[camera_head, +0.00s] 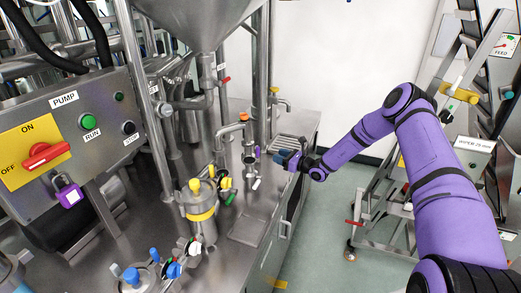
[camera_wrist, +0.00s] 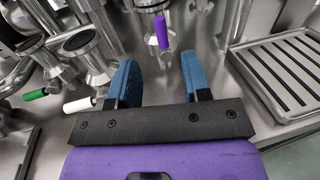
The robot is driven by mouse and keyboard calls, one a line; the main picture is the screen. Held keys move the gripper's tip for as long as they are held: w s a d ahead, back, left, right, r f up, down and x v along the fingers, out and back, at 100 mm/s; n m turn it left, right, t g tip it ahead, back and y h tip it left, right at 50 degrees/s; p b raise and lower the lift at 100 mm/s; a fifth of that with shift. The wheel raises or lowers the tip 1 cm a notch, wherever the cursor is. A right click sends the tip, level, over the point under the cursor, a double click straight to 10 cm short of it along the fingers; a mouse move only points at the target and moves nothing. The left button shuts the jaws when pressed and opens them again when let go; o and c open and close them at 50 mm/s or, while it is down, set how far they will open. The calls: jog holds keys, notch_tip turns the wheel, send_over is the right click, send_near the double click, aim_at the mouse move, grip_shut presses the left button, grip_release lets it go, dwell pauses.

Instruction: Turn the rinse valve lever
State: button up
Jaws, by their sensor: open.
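My gripper (camera_head: 286,158) is open, its two blue fingers spread apart and empty. It also shows in the wrist view (camera_wrist: 158,66). A purple lever handle (camera_wrist: 162,33) on a steel valve stands just beyond the fingertips, in line with the gap between them and apart from both. In the head view a purple handle (camera_head: 257,152) shows left of my gripper. A white lever handle (camera_wrist: 79,105) and a green lever handle (camera_wrist: 36,94) are to the left of the fingers. I cannot read which lever is the rinse valve's.
A slotted steel drip tray (camera_wrist: 236,60) lies right of the fingers. A yellow-banded canister (camera_head: 202,217) and a pump panel (camera_head: 75,125) stand to the left. A steel hopper (camera_head: 195,20) hangs above. The floor (camera_head: 320,240) below my arm is clear.

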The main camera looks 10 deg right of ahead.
aim_at(258, 154)
jog(key=x, duration=1)
grip_shut()
